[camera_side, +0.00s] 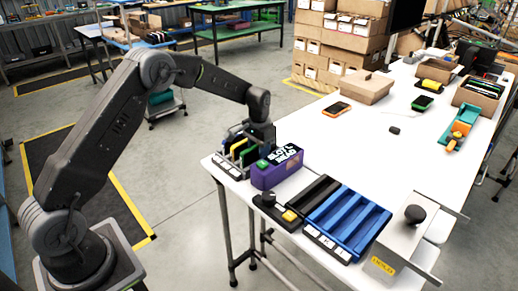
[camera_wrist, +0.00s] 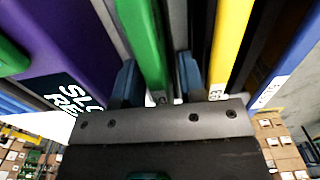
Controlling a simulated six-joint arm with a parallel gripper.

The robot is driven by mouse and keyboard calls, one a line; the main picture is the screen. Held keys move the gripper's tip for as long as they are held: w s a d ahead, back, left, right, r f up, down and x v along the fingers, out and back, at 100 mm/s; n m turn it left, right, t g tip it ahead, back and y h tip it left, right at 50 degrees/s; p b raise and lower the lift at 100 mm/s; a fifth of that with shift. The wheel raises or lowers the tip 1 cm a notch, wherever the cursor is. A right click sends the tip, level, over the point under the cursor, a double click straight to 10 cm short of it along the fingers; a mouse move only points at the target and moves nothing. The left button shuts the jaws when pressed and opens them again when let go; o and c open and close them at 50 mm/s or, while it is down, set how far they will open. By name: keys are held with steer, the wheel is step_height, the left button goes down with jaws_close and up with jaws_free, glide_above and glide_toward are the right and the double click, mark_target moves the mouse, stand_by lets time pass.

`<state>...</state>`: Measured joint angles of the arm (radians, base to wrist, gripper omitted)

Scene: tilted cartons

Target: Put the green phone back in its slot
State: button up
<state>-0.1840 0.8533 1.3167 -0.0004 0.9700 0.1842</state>
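A slotted rack (camera_side: 228,168) at the table's near left corner holds upright phones, including a yellow one (camera_side: 238,149) and a green phone (camera_side: 250,155). In the wrist view the green phone (camera_wrist: 145,42) stands between my two dark blue fingers, with a yellow phone (camera_wrist: 231,42) to its right. My gripper (camera_wrist: 159,82) is around the green phone's near end. The left finger is close against it; a narrow gap shows at the right finger. In the side view my gripper (camera_side: 258,128) is low over the rack, its fingertips largely hidden.
A purple box (camera_side: 277,170) with a green piece on top stands right beside the rack. A black and blue slotted tray (camera_side: 345,222) and a grey box with a black knob (camera_side: 405,240) lie further right. An orange-edged phone (camera_side: 337,109) lies flat behind; the table's middle is clear.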

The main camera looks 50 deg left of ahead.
steer(key=shift+o, duration=0.6)
step_height(320, 180, up, 14)
step_height(320, 180, up, 7)
stand_by(1.0)
steer(key=shift+f, duration=0.1)
